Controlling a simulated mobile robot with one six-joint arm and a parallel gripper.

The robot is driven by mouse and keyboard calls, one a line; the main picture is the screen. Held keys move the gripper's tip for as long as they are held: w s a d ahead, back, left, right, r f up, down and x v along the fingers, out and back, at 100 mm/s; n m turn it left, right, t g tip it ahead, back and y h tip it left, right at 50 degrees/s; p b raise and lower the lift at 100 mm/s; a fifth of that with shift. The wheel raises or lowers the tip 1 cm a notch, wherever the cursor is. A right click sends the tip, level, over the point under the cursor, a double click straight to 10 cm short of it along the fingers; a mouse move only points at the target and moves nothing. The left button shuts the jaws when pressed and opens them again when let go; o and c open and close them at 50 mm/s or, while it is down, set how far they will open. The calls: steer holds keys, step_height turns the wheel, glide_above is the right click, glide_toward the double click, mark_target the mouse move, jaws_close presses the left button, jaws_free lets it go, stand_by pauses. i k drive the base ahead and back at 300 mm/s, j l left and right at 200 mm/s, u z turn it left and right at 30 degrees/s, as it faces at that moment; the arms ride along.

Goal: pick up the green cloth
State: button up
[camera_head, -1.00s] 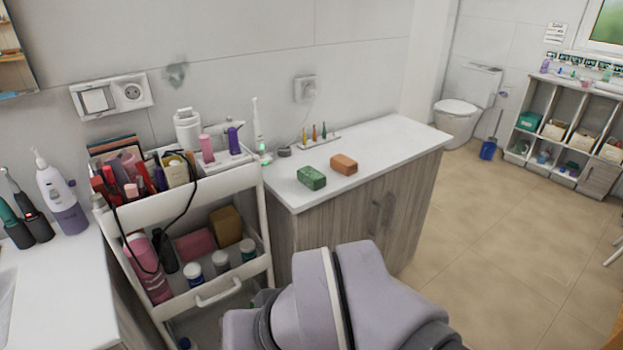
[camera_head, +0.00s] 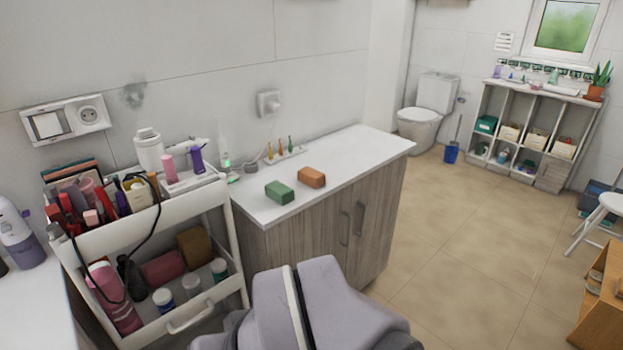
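A small green block-shaped item (camera_head: 280,192), which may be the green cloth folded up, lies on the white counter top near its front left corner. An orange-brown item of similar shape (camera_head: 311,177) lies just behind and to its right, close beside it. My arm's grey links fill the bottom middle of the view, in front of the counter. My gripper is out of view, so its opening and anything in it are hidden.
A white cart (camera_head: 238,262) packed with cosmetics stands left of the wooden counter (camera_head: 312,227). A rack with small bottles (camera_head: 284,155) is at the wall. Tiled floor (camera_head: 462,235) is free to the right. A white stool (camera_head: 603,215) and wooden piece (camera_head: 603,300) stand far right.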

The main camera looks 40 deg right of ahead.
mark_target(278, 192)
steer(key=j+u, duration=0.1)
steer(key=u, duration=10.9)
steer(key=i+j, duration=0.1)
steer(key=i, duration=0.35)
steer(key=i+j+z, duration=0.15)
steer(key=i, duration=0.35)
steer(key=i+j, duration=0.1)
steer(key=i, duration=0.35)
